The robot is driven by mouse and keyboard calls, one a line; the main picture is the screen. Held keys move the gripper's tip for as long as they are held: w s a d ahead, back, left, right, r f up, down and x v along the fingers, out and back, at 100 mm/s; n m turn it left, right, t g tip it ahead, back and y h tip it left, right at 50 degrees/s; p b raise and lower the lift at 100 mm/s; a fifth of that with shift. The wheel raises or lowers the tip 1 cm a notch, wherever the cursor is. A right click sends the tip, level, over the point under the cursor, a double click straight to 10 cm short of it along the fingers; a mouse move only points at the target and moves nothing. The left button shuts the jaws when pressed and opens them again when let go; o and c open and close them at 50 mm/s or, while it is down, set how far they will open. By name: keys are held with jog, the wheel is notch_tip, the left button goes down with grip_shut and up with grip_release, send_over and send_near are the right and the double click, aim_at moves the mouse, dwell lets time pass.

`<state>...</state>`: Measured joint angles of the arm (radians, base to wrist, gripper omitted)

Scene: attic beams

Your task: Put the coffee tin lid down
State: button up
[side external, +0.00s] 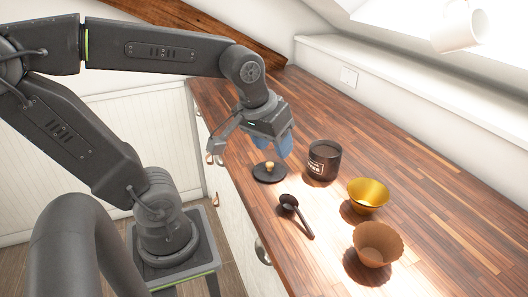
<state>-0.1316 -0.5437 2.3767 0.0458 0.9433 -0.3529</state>
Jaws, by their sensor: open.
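The coffee tin lid (270,173) is a dark round disc with a small gold knob. It lies flat on the wooden counter, left of the coffee tin. The coffee tin (323,161) is dark with a pale label and stands upright; its top looks uncovered. My gripper (273,150) has blue fingers and is open. It points down just above the lid, with a small gap between the fingers and the knob. The fingers partly overlap in this view.
A gold bowl (367,196) and a brown fluted bowl (377,246) stand on the counter (430,190) to the right. A dark spoon (297,214) lies in front of the lid. A white cup (460,27) shows at the upper right. The counter's right side is clear.

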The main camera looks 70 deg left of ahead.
jog(key=s+d+m, duration=0.1)
jog(key=d+m, duration=0.1)
jog(key=s+d+m+t+h, duration=0.1)
jog(key=s+m, duration=0.1)
jog(key=m, duration=0.1)
jog(key=shift+s+d+r+t, duration=0.1)
jog(key=shift+s+d+t, duration=0.2)
jog(key=shift+d, duration=0.1)
